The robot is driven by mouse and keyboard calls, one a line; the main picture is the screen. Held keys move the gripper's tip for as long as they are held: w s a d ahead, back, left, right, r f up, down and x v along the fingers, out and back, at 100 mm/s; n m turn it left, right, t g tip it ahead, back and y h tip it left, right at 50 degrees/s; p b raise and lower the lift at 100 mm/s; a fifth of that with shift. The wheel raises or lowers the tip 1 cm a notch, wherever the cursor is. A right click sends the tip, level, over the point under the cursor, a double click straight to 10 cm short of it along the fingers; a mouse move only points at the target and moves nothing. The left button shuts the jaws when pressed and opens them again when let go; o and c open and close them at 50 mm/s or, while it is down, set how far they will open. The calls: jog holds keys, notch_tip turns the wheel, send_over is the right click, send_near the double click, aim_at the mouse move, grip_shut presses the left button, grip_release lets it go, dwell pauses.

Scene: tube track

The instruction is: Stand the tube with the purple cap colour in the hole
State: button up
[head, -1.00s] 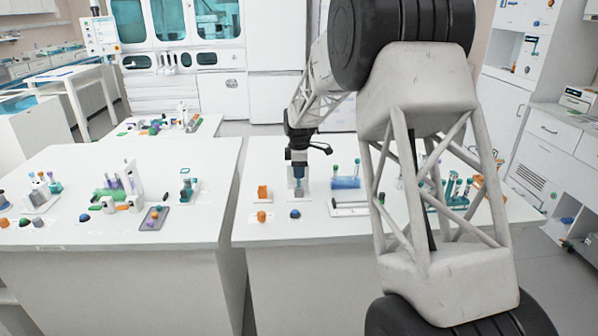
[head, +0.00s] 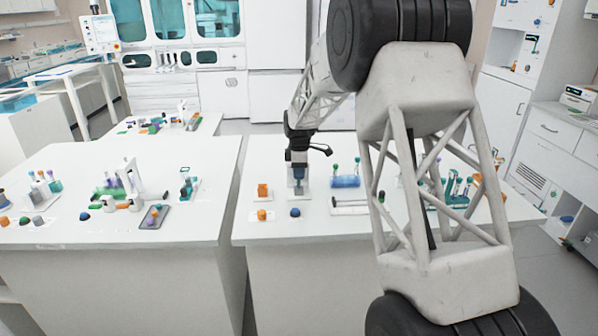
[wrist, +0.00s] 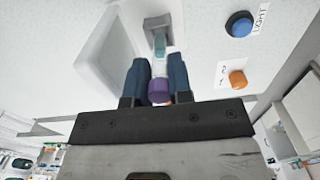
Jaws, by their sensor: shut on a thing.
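The purple-capped tube (wrist: 158,90) is between the two dark blue fingers of my gripper (wrist: 158,70) in the wrist view. My gripper is shut on it near the cap. The tube's pale teal lower part points away from the wrist toward a small grey block (wrist: 157,22) on a white plate (wrist: 100,50). The tube's lower end is at or just over this block; I cannot tell whether it is inside a hole. In the head view my gripper (head: 298,176) points down over the small stand on the right table, and the tube is mostly hidden.
A blue button (wrist: 238,24) labelled LIGHT and an orange knob (wrist: 237,78) sit beside the plate. A blue cylinder (head: 345,182) lies to the right of my gripper in the head view. A teal rack of tubes (head: 458,190) stands farther right, partly behind my arm.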

jog(key=shift+f, duration=0.6)
dwell(0.7)
jog(key=o, duration=0.9)
jog(key=shift+r, duration=0.1)
jog(key=shift+r, duration=3.85)
